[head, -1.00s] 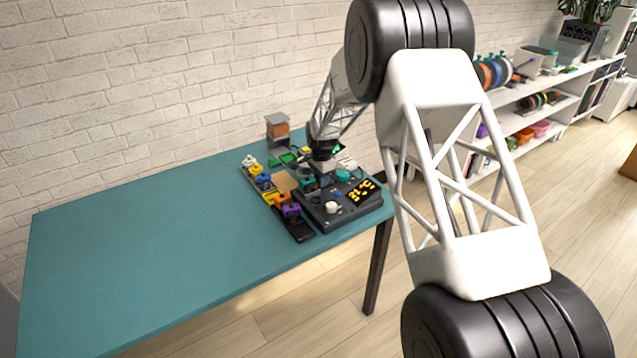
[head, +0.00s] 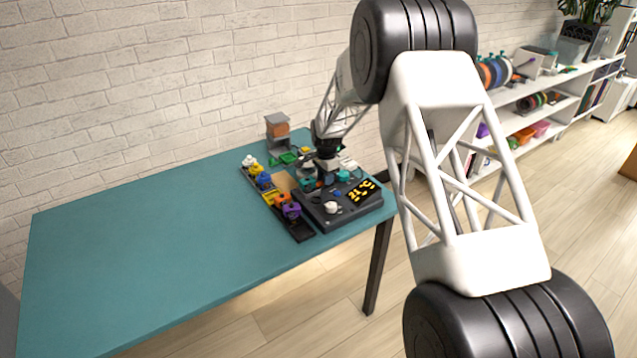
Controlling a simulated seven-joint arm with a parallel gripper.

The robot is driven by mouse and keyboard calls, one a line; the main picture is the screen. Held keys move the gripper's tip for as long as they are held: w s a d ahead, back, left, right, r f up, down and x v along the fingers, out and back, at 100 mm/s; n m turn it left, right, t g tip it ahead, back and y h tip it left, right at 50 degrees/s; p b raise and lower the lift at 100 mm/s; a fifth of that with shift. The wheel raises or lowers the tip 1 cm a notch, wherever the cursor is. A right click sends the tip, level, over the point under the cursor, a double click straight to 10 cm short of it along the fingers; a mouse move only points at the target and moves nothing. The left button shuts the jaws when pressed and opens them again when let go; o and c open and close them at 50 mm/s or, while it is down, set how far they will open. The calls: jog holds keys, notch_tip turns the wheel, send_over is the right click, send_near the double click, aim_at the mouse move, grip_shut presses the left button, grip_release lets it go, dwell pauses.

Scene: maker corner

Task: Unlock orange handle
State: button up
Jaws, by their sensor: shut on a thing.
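The orange handle (head: 282,199) is a small block in a row of coloured pieces on a dark strip (head: 301,233), between yellow and purple ones. My gripper (head: 327,180) points down over the back part of the black device with the yellow lit display (head: 362,191), right of the orange handle and apart from it. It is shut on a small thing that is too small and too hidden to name. Whether the orange handle is locked cannot be told at this size.
Blue (head: 263,180), purple (head: 291,211) and white (head: 249,161) pieces share the strip. A grey stand with an orange block (head: 277,130) is at the back. Green pieces (head: 288,158) lie behind the device. The left of the teal table (head: 150,250) is clear.

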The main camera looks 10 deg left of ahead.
jog(key=shift+w+d, duration=0.25)
jog(key=shift+w, duration=0.1)
dwell(0.3)
jog(key=o, duration=0.5)
jog(key=shift+o, duration=0.2)
jog(key=shift+r, duration=0.1)
jog(key=shift+r, duration=3.4)
jog(key=shift+s+r, duration=0.1)
